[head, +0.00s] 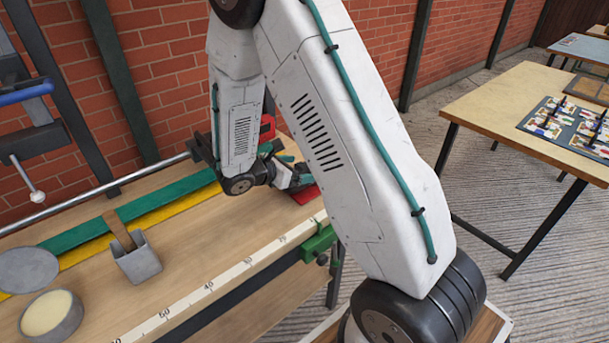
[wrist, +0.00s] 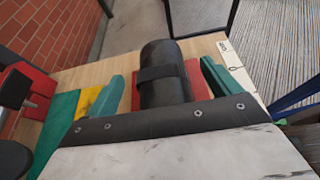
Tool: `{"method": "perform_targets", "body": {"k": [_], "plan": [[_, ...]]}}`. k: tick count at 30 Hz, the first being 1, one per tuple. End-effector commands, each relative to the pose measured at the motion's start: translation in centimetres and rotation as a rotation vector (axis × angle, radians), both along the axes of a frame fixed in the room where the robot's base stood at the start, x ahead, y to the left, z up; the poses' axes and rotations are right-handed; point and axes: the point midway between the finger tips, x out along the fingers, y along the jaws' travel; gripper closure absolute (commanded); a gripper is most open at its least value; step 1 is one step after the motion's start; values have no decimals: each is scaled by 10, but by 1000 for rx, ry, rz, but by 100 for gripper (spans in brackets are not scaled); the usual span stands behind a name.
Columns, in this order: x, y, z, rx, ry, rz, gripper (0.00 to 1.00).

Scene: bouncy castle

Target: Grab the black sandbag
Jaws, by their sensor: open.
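The black sandbag (wrist: 163,75) is a dark rounded roll with a strap across it, seen in the wrist view. It lies on a red pad (wrist: 195,68) on the wooden bench top. My gripper (wrist: 167,83) is open, with one teal finger on each side of the sandbag. A gap shows between the sandbag and each finger. The near end of the sandbag is hidden behind the dark edge of my gripper. In the head view, my gripper (head: 287,172) is low over the far end of the bench, and the arm hides most of the sandbag; the red pad (head: 306,195) shows beside it.
The bench (head: 215,232) carries green and yellow strips, a grey box (head: 137,260) with a wooden handle, and a round tin (head: 50,316). A red-brick wall (head: 160,80) stands behind. A separate table (head: 510,95) is at the right, with paved floor between.

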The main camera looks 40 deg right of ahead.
Motion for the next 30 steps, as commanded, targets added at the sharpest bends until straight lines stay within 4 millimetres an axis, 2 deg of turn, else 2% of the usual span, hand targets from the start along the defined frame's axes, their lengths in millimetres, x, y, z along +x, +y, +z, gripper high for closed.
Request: {"method": "perform_targets", "body": {"k": [1,9,20,30], "plan": [[0,0,0,0,0,0,16],[0,0,0,0,0,0,91],[0,0,4,-2,-2,0,91],[1,0,32,-2,-5,0,91]]}}
